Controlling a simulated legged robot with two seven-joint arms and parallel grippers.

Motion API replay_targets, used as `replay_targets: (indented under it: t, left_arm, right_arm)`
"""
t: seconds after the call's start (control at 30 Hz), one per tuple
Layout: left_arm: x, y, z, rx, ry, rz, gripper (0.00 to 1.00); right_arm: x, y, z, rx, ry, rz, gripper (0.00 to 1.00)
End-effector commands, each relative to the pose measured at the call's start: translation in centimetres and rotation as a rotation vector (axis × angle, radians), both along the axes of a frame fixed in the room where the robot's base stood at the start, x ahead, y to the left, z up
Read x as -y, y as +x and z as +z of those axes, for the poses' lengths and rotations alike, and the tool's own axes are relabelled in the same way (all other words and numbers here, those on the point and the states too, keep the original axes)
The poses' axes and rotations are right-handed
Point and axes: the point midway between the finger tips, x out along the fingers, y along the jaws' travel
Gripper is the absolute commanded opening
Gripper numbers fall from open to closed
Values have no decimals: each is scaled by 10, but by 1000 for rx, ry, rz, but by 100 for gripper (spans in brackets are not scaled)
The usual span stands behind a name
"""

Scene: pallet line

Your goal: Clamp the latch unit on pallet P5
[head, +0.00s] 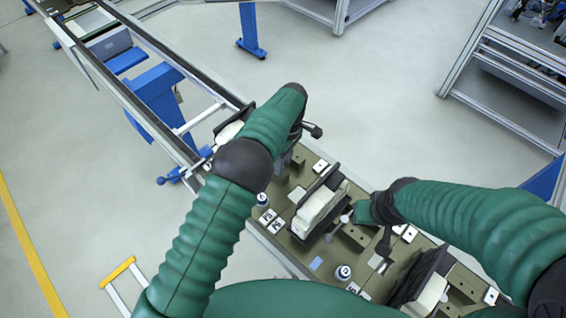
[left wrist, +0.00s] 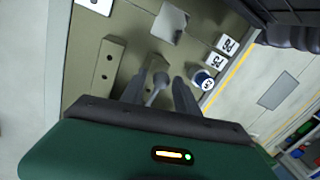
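A latch unit (head: 318,210), a cream body against a black plate, stands on the olive pallet (head: 282,243) in the head view. I cannot read a P5 mark. My left gripper (left wrist: 158,92) is open in the left wrist view; its two dark fingers stand either side of a small grey lever (left wrist: 157,86) beside a drilled olive block. In the head view my left forearm hides most of that gripper. My right gripper (head: 366,211) is just right of the latch unit, near a grey knob; its fingers are not clear.
Another black-and-cream unit (head: 432,288) stands at the lower right, and one partly shows behind my left arm. Drilled blocks (left wrist: 106,65), white tags (left wrist: 228,44) and a round blue-and-white piece (left wrist: 203,79) sit on the pallet. The conveyor rail (head: 150,40) runs to the upper left.

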Motion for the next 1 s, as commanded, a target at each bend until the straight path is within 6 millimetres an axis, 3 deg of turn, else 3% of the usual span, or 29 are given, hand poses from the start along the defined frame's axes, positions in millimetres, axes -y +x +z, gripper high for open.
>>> replay_targets:
  t: [0.33, 0.47, 0.73, 0.83, 1.0]
  left_arm:
    - [0, -1, 0, -3, 0, -1, 45]
    - [2, 2, 11, -1, 0, -1, 45]
    - [9, 16, 83, 2, -1, -1, 45]
    - [11, 20, 110, 0, 1, 0, 45]
    - [14, 25, 148, -4, 2, -1, 45]
  right_arm:
    - [0, 0, -1, 0, 0, 0, 36]
    - [0, 0, -6, 0, 0, 0, 36]
    - [0, 0, -19, 0, 0, 0, 36]
    - [0, 0, -14, 0, 0, 0, 36]
    - [0, 0, 13, 0, 0, 0, 36]
